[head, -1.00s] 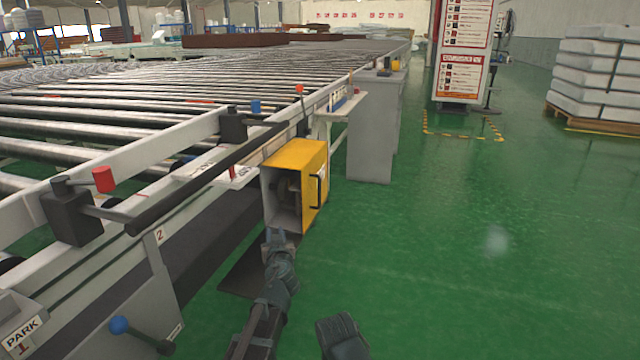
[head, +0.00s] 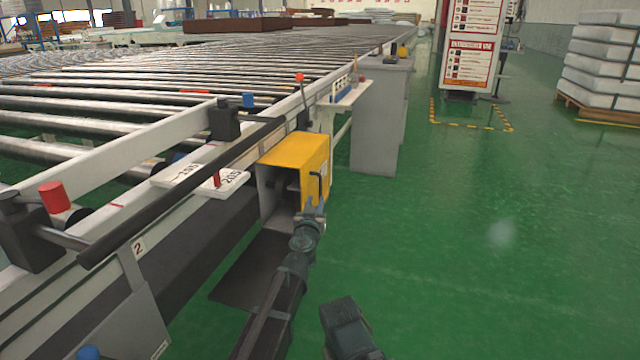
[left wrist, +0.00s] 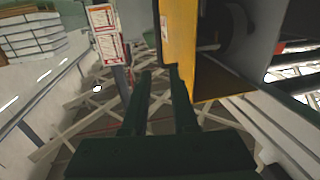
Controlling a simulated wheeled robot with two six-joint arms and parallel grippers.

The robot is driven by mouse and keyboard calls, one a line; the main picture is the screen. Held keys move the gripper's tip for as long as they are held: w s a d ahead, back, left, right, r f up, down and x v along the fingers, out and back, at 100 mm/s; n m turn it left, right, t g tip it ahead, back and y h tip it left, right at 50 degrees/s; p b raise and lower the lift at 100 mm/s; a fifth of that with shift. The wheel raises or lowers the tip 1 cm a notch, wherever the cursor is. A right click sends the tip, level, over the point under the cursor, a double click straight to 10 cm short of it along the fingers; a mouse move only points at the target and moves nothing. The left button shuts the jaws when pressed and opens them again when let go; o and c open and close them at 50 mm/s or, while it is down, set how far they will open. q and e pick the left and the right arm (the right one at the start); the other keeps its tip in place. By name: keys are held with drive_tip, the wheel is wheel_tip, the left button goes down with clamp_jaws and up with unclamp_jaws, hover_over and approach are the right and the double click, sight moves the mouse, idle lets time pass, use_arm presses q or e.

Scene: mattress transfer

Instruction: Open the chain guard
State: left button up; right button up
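The chain guard (head: 296,150) is a yellow box on the side of the roller conveyor. Its left side is open and shows dark parts inside. A black handle (head: 319,184) is on its right-hand yellow face. My left gripper (head: 312,206) is at the lower end of this handle, in front of the guard. In the left wrist view, its two fingers (left wrist: 159,72) are apart, and the right finger is close to the yellow panel (left wrist: 180,45). I cannot tell whether it touches. The fingers of my right gripper do not show.
The roller conveyor (head: 120,105) fills the left side, with a long dark bar (head: 185,190) along its edge. A grey cabinet (head: 375,125) stands behind the guard. The green floor to the right is clear up to a sign stand (head: 470,50) and stacked mattresses (head: 603,60).

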sight(320, 184)
use_arm(q)
drive_tip(key=w, duration=0.4)
drive_tip(key=w+d, duration=0.1)
drive_tip(key=w, duration=0.7)
drive_tip(key=shift+w+d, duration=0.15)
drive_tip(key=shift+d, duration=0.05)
drive_tip(key=shift+c, duration=0.2)
clamp_jaws()
idle(0.7)
